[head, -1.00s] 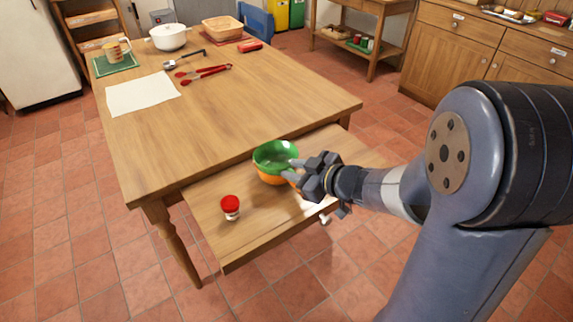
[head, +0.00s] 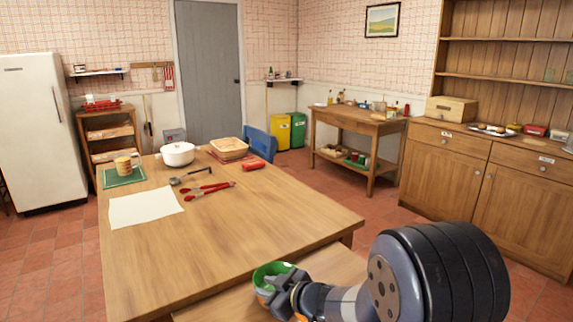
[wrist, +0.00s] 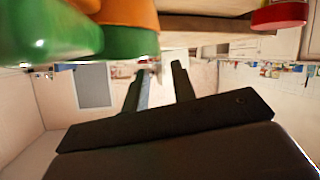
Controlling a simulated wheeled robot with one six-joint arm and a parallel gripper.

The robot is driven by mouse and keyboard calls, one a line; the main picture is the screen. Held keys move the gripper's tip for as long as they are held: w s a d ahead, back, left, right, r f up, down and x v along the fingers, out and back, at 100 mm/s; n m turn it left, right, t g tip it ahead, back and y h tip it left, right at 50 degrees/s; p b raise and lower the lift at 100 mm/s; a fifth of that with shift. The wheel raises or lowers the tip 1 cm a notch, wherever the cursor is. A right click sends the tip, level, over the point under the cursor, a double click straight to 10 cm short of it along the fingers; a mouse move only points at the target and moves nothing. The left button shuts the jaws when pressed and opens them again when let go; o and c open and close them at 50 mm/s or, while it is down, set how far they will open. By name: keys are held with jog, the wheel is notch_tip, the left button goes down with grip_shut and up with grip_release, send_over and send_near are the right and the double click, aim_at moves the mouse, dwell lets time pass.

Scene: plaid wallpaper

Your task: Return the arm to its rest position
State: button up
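My gripper (head: 272,284) is at the bottom of the head view, in front of the stacked green and orange bowls and partly hiding them. In the wrist view its two dark fingers (wrist: 160,82) are apart, with nothing between them. The green bowl (head: 264,272) sits at the pull-out leaf of the table. In the wrist view, green (wrist: 40,35) and orange (wrist: 130,12) bowl surfaces loom close at the upper left, beside the fingers. I cannot tell whether the gripper touches them. My arm reaches in from the lower right of the head view.
The wooden table (head: 255,222) holds a white pot (head: 178,154), a basket (head: 229,148), red tongs (head: 207,190), a ladle, a paper sheet (head: 145,207) and a mug (head: 123,167). A red lid (wrist: 280,15) shows in the wrist view. Cabinets (head: 445,170) stand right; floor lies between.

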jog(key=shift+w+a+f+b, duration=0.2)
jog(key=shift+w+a+f, duration=0.1)
jog(key=shift+f, duration=0.2)
jog(key=shift+w+a+f+b, duration=0.2)
jog(key=shift+w+a+f, duration=0.1)
jog(key=shift+f, duration=0.2)
jog(key=shift+s+r+p, duration=0.1)
jog(key=shift+r+p, duration=0.25)
jog(key=shift+r, duration=0.2)
jog(key=shift+f, duration=0.1)
